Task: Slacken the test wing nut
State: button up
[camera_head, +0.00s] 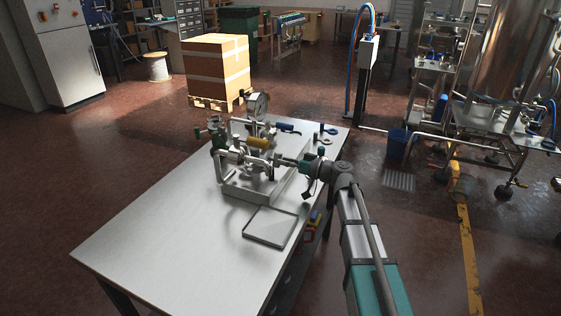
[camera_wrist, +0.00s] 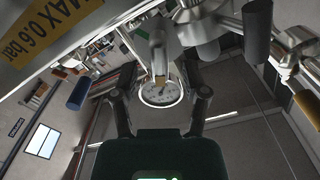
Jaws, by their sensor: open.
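A metal test rig (camera_head: 240,182) with pipes and valves stands on the steel table. Its round pressure gauge (camera_head: 258,105) rises at the back; in the wrist view a gauge (camera_wrist: 160,92) shows beyond my fingers. My gripper (camera_head: 279,161) reaches in from the right at the rig's right side. In the wrist view my gripper (camera_wrist: 159,80) is open, fingers apart. A pale metal piece (camera_wrist: 157,48) with a brownish end appears between or beyond the fingertips; contact cannot be told. I cannot pick out the test wing nut with certainty.
A shallow tray (camera_head: 270,228) lies in front of the rig on the table (camera_head: 160,240), whose left front is clear. Dark handles (camera_wrist: 257,30) and a yellow "MAX 0.6 bar" label (camera_wrist: 62,35) are close above my gripper. Small tools (camera_head: 325,130) lie at the table's back right.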

aim_at(274, 159)
jog(key=v, duration=1)
jog(key=shift+s, duration=0.1)
jog(key=o, duration=0.5)
jog(key=shift+o, duration=0.4)
jog(key=shift+m, duration=0.3)
jog(key=m, duration=1.1)
jog(key=d+m, duration=0.1)
jog(key=m, duration=0.5)
jog(key=shift+s, duration=0.15)
jog(key=x, duration=1.3)
jog(key=shift+a+f, duration=0.1)
jog(key=shift+a, duration=0.3)
